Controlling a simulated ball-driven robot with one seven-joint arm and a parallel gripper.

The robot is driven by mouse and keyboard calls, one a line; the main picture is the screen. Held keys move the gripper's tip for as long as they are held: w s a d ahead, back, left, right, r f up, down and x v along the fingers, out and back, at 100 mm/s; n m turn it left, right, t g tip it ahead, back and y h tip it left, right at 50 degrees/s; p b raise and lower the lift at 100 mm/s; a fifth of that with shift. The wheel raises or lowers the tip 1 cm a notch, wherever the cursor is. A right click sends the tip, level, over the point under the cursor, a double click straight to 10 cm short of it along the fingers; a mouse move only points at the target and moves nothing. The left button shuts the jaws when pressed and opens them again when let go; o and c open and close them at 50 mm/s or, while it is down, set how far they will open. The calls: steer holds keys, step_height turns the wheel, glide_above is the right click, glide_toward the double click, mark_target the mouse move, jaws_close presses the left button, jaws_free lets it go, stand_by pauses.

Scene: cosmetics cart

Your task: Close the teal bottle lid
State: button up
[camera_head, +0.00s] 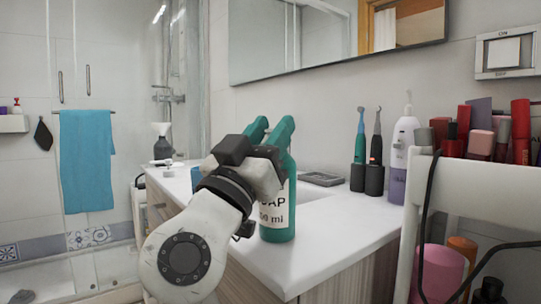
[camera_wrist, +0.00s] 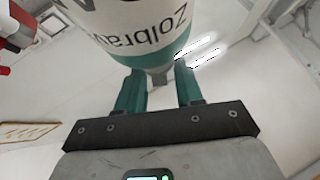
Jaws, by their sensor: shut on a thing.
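The teal bottle (camera_head: 278,232) stands upright on the white counter, with a white label reading "...AP" and "...00 ml". My gripper (camera_head: 275,122), with teal fingers, is at its top and hides that part in the head view. In the wrist view the bottle (camera_wrist: 140,30) fills the top, with a white label and a teal band. A grey end piece, seemingly the lid (camera_wrist: 160,77), sits between my two fingers (camera_wrist: 158,86), which are shut on it. I cannot tell how far the lid is closed.
A grey soap dish (camera_head: 321,179) lies behind the bottle. Two electric toothbrushes (camera_head: 366,175) and a white-and-purple device (camera_head: 402,150) stand to the right. A white cart (camera_head: 425,175) with red and pink cosmetics is at the right. The front of the counter (camera_head: 335,235) is clear.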

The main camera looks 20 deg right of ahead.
steer(key=shift+f+t+h+b, duration=0.25)
steer(key=shift+t+h+b, duration=0.05)
steer(key=shift+b, duration=0.3)
steer(key=o, duration=1)
steer(key=shift+r, duration=0.1)
steer(key=shift+s+a+f+p, duration=0.25)
steer(key=shift+a+f+p, duration=0.1)
steer(key=shift+a, duration=0.05)
steer(key=s+a+p, duration=0.1)
steer(key=s+a, duration=0.1)
steer(key=a, duration=0.1)
steer(key=s+a, duration=0.3)
steer(key=s+a+p, duration=0.1)
steer(key=s+a, duration=0.2)
steer(key=shift+f+p, duration=0.1)
steer(key=shift+p, duration=0.2)
steer(key=shift+w, duration=0.1)
steer(key=shift+c, duration=0.3)
